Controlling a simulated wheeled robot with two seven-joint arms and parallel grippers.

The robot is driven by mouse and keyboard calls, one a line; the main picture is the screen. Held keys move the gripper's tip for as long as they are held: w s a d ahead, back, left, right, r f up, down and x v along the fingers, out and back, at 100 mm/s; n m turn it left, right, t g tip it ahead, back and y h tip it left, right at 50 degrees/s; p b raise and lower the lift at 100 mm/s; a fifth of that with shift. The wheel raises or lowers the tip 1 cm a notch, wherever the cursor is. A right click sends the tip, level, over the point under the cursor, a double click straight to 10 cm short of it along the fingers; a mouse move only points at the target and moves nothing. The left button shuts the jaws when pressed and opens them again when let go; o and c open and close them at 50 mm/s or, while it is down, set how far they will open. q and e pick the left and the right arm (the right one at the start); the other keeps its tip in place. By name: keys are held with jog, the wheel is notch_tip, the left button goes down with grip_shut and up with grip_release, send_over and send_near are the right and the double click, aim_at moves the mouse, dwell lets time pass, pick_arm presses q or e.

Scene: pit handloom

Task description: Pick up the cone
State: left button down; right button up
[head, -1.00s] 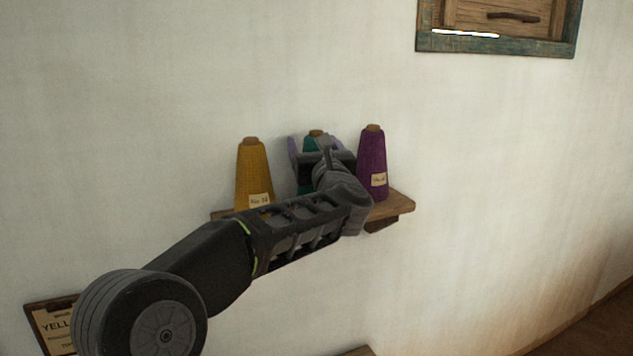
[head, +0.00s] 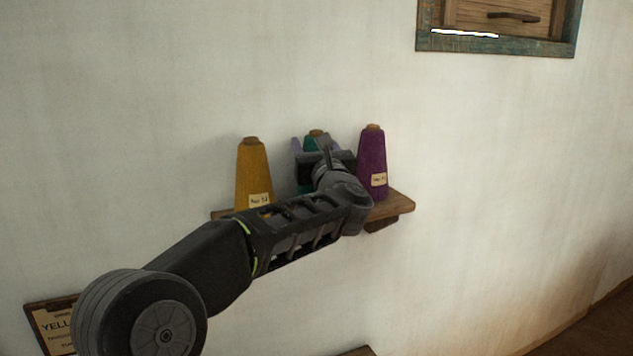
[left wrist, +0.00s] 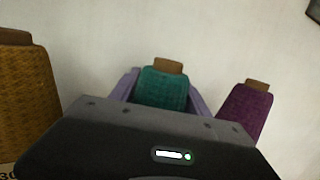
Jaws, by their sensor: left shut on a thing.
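A teal cone (head: 310,143) with a brown tip stands on the wall shelf, between a yellow cone (head: 253,175) and a purple cone (head: 372,163). My left gripper (head: 312,150) is shut on the teal cone. In the left wrist view the teal cone (left wrist: 163,87) sits between the two purple-grey fingers (left wrist: 161,93), one on each side. The cone's lower part is hidden behind my gripper body, so I cannot tell whether its base touches the shelf. My right gripper is not in view.
The wooden shelf (head: 400,204) is narrow, and the yellow and purple cones stand close on either side. The yellow cone (left wrist: 25,95) and purple cone (left wrist: 243,110) flank the gripper in the wrist view. A framed wooden shutter (head: 500,25) is at upper right. A sign (head: 52,325) is at lower left.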

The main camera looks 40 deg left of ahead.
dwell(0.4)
pick_arm(q)
jog(key=shift+d+r+b, duration=0.15)
jog(key=shift+r+b, duration=0.15)
jog(key=shift+b, duration=0.15)
jog(key=r, duration=0.6)
jog(key=shift+s+d+r+b, duration=0.15)
jog(key=shift+s+d+b, duration=0.05)
jog(key=shift+d+b, duration=0.2)
jog(key=s+d+b, duration=0.2)
jog(key=s+d, duration=0.2)
jog(key=d, duration=0.4)
jog(key=s+d+b, duration=0.3)
jog(key=s+d, duration=0.1)
jog(key=d, duration=0.4)
jog(key=shift+s+d, duration=0.35)
jog(key=shift+s, duration=0.05)
